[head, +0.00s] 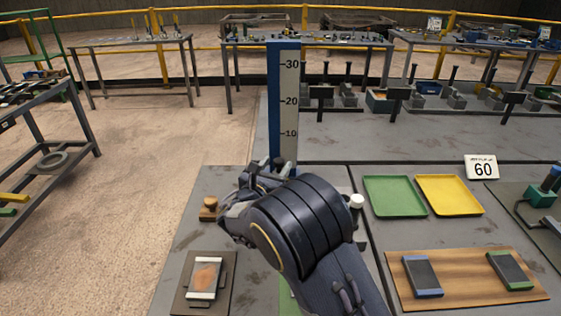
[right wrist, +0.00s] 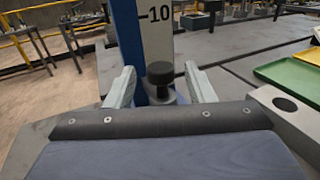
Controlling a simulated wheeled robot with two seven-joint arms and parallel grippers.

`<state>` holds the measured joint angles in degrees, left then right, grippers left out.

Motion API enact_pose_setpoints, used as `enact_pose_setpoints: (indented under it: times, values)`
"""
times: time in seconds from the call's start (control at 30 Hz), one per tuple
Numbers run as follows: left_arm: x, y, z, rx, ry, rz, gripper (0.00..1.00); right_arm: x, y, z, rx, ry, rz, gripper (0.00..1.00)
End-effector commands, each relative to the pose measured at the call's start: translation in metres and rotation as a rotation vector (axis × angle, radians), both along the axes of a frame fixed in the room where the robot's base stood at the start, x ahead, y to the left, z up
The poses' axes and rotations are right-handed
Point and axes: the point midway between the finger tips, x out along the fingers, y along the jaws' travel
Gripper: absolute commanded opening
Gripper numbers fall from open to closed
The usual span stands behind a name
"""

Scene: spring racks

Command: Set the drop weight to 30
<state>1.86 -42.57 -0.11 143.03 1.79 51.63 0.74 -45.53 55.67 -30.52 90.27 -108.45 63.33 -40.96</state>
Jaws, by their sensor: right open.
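A blue and white upright scale (head: 289,100) marked 10, 20 and 30 stands at the back edge of the near bench. In the right wrist view the scale's 10 mark (right wrist: 159,14) shows close ahead. A black round knob (right wrist: 159,71) on a small grey part sits low in front of the scale, below the 10 mark. My right gripper (right wrist: 159,76) is open, with one pale finger on each side of the knob; I cannot tell whether they touch it. In the head view my right arm hides most of this area. My left gripper is not in view.
A green tray (head: 394,197), a yellow tray (head: 449,196) and a "60" sign (head: 482,167) are on the right. A wooden board (head: 466,278) holds two dark slabs. A plate with an orange-marked slab (head: 205,278) lies at front left. A pale block with a hole (right wrist: 286,104) stands right of my gripper.

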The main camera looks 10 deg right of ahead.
Motion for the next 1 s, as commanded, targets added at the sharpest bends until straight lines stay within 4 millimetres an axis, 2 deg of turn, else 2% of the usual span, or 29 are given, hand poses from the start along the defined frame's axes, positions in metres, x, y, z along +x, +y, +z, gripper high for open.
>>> enact_pose_setpoints:
  times: [0.2,0.53,0.9,1.0]
  values:
    - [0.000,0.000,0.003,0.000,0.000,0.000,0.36,0.020,-0.014,0.000,0.001,0.000,-0.001,0.49]
    - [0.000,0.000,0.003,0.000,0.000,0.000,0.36,0.023,-0.015,0.000,0.002,0.001,0.000,0.48]
    - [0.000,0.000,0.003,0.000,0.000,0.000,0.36,0.022,-0.015,0.000,0.003,0.001,0.000,0.00]
    - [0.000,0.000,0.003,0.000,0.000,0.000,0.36,0.022,-0.015,0.000,0.003,0.001,0.000,0.00]
